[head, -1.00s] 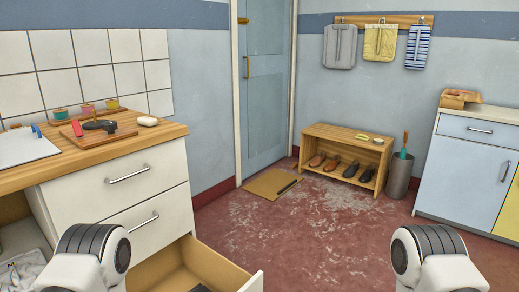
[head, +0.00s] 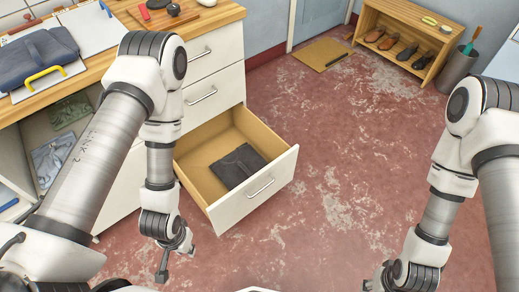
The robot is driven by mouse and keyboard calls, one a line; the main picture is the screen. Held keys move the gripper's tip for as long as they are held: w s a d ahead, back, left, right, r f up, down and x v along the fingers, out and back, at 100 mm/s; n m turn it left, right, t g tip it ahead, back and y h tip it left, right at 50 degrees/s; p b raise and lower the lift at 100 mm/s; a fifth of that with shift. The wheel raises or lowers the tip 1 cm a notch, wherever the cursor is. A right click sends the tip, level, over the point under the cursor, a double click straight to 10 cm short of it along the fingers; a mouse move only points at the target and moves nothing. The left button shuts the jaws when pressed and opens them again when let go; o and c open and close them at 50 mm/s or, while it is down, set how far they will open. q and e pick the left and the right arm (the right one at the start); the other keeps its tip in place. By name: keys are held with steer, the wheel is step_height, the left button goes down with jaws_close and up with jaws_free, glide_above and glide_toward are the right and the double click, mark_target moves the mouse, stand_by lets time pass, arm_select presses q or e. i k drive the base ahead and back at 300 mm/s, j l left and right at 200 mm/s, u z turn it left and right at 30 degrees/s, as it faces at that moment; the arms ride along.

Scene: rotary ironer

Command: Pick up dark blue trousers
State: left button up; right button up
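A folded dark garment (head: 237,166), charcoal to navy in tone, lies flat in the open lower drawer (head: 272,192) of the white cabinet. It looks like trousers. A folded dark blue-grey cloth (head: 38,55) lies on a board on the wooden counter at upper left, with a yellow handle-like piece at its front. I cannot tell its kind. My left gripper (head: 163,266) hangs low in front of the cabinet, left of the drawer and apart from both cloths. My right gripper (head: 376,283) is at the bottom edge, mostly cut off. The fingers' opening is unclear on both.
The open drawer juts out over the red floor (head: 330,150). An open compartment at left holds folded cloths (head: 55,158). A shoe bench (head: 405,40) and a grey bin (head: 457,70) stand at the far right. The floor in the middle is clear.

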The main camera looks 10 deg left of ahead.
mark_target(34, 50)
steer(key=u, duration=1.75)
steer(key=i+j+z, duration=0.1)
steer(key=z, duration=0.3)
steer(key=i+j+z, duration=0.1)
steer(key=z, duration=0.35)
steer(key=i+j+z, duration=0.1)
steer(key=z, duration=0.3)
steer(key=k+j, duration=0.05)
steer(key=j, duration=0.05)
